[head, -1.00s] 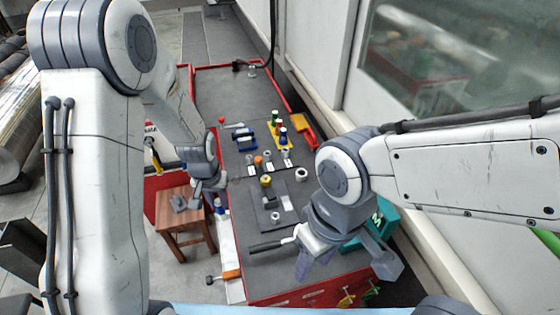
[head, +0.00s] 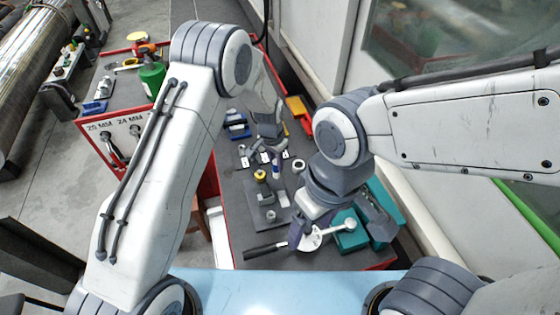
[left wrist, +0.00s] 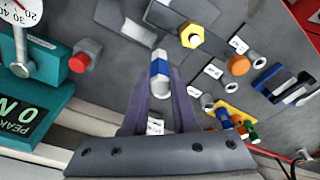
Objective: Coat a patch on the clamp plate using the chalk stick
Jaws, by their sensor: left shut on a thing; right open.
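My left gripper (head: 270,150) is shut on the chalk stick (left wrist: 160,72), a white stick with a blue band. In the head view the stick's blue band (head: 276,170) shows just below the fingers. The gripper is over the bench, beyond the clamp plate. The clamp plate (head: 281,190) is a dark grey plate on the bench, with a yellow nut (head: 260,175) at its far end and a grey block on it. I cannot tell whether the chalk touches anything. My right gripper (head: 342,228) is open over the near right of the bench.
A white dial gauge (head: 312,239) and teal boxes (head: 384,205) are near my right gripper. A black-handled tool (head: 262,251) lies at the front. Small labelled parts and a blue block (head: 236,128) stand farther back. A red-sided cart (head: 110,125) stands left.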

